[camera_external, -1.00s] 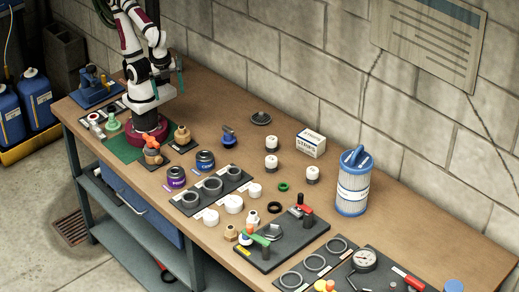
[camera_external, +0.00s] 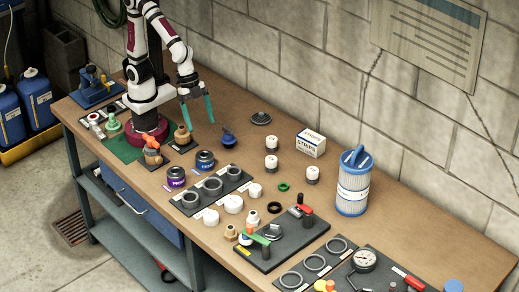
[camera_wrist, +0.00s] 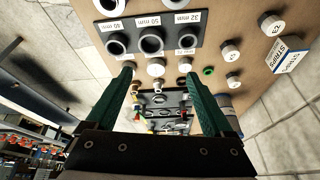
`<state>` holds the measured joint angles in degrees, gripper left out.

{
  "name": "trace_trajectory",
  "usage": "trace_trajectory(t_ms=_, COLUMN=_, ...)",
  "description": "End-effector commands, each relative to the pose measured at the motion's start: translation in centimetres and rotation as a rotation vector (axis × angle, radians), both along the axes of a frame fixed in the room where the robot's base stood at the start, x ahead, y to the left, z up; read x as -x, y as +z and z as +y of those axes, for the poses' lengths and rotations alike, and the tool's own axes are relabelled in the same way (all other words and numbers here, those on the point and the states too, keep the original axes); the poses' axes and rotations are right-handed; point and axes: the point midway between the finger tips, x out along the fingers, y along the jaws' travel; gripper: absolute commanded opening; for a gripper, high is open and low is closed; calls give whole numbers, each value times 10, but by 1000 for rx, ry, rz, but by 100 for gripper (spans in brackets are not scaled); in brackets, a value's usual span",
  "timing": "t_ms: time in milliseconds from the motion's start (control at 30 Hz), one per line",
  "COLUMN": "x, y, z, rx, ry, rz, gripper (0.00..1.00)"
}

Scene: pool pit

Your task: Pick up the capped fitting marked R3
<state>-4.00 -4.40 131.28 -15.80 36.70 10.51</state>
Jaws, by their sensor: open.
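Three white capped fittings with dark lower rims stand upright on the bench: a rear one (camera_external: 271,143), a middle one (camera_external: 271,162) and a right one (camera_external: 312,174). They also show at the right of the wrist view: one near the box (camera_wrist: 271,25), one beside it (camera_wrist: 230,50) and a smaller-looking one (camera_wrist: 232,80). The cap near the box bears a mark with what looks like a 3; its letter is unclear. I cannot read R3 for certain on any cap. My gripper (camera_external: 198,120) is open and empty, pointing down above the bench, left of the fittings; its green fingers (camera_wrist: 157,72) are apart.
A white STRIPS box (camera_external: 311,143) and a tall blue filter cartridge (camera_external: 353,190) stand near the wall. A dark jar (camera_external: 205,160), a blue-handled part (camera_external: 228,138) and a black ring plate (camera_external: 188,203) are nearby. Bare bench surrounds the fittings.

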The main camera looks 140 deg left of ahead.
Motion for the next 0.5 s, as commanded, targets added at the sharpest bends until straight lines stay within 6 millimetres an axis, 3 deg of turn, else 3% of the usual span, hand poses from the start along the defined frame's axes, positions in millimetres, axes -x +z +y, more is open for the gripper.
trace_trajectory(t_ms=33, x=-55, y=-13, z=12, rx=33, ry=95, rz=-97, gripper=86)
trace_trajectory(t_ms=100, x=-133, y=-30, z=45, rx=49, ry=258, rz=-284, gripper=86)
trace_trajectory(t_ms=200, x=-205, y=-61, z=112, rx=4, ry=489, rz=-520, gripper=86)
trace_trajectory(t_ms=267, x=-225, y=-78, z=150, rx=-45, ry=603, rz=-628, gripper=86)
trace_trajectory(t_ms=333, x=-232, y=-95, z=183, rx=-100, ry=705, rz=-718, gripper=86)
trace_trajectory(t_ms=400, x=-232, y=-104, z=204, rx=-142, ry=768, rz=-773, gripper=86)
trace_trajectory(t_ms=500, x=-231, y=-119, z=216, rx=-166, ry=805, rz=-803, gripper=86)
